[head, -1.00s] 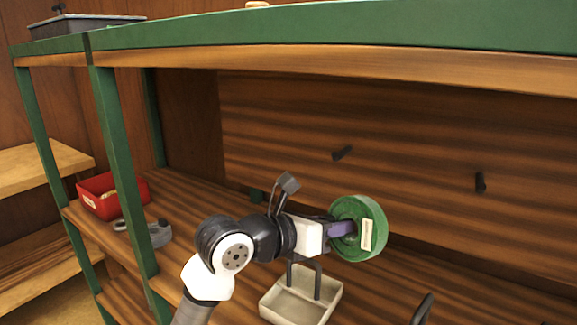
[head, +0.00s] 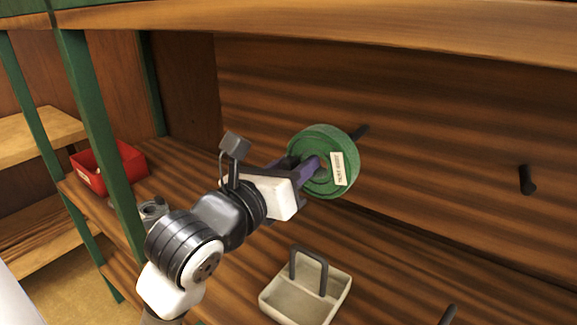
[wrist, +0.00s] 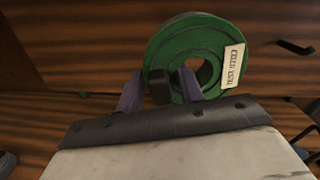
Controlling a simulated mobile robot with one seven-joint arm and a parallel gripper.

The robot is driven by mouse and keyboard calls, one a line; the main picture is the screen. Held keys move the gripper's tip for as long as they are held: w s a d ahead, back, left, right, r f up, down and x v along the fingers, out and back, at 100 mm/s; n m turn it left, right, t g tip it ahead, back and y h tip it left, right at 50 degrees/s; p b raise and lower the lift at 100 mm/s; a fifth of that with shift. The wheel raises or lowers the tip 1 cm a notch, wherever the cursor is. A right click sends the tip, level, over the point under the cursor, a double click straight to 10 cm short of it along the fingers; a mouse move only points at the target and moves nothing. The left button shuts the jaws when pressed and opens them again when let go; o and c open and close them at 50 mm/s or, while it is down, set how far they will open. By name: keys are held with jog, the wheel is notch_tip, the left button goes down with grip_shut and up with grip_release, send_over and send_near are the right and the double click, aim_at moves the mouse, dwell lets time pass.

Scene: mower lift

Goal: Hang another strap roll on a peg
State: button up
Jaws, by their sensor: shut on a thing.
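The green strap roll (head: 318,139) with a pale label is held up in front of the wooden back panel. My gripper (head: 308,169) is shut on the roll's left side; the roll also shows in the wrist view (wrist: 172,45). One finger appears to reach into its hole. A dark peg (head: 360,132) on the panel shows just past the roll's upper right edge, its lower part hidden by the roll. I cannot tell whether they touch. A second, bare peg (head: 527,180) is farther right. A dark block (wrist: 158,86) shows between the fingers in the wrist view.
A beige handled tray (head: 304,292) stands on the shelf below the roll. A red bin (head: 108,167) and a small grey item (head: 152,210) sit at the left, near a green post (head: 97,130). A dark handle (head: 447,315) shows at the bottom right.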

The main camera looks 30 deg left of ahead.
jog(key=w+f+p, duration=0.1)
jog(key=w+p, duration=0.2)
jog(key=w, duration=1)
jog(key=shift+w+d+f, duration=0.2)
jog(key=shift+w+d, duration=0.15)
dwell(0.6)
dwell(0.4)
jog(key=o, duration=1.3)
jog(key=shift+f, duration=0.1)
jog(key=s+b, duration=0.1)
jog(key=s, duration=0.3)
jog(key=s+a+b, duration=0.1)
jog(key=s+b, duration=0.1)
jog(key=s, duration=0.3)
jog(key=s+b, duration=0.1)
jog(key=s, duration=0.4)
jog(key=shift+s+a+b, duration=0.2)
jog(key=shift+s+b, duration=0.05)
jog(key=shift+b, duration=0.15)
jog(key=s+b, duration=0.1)
jog(key=s, duration=0.5)
jog(key=shift+s+b, duration=0.2)
jog(key=shift+b, duration=0.15)
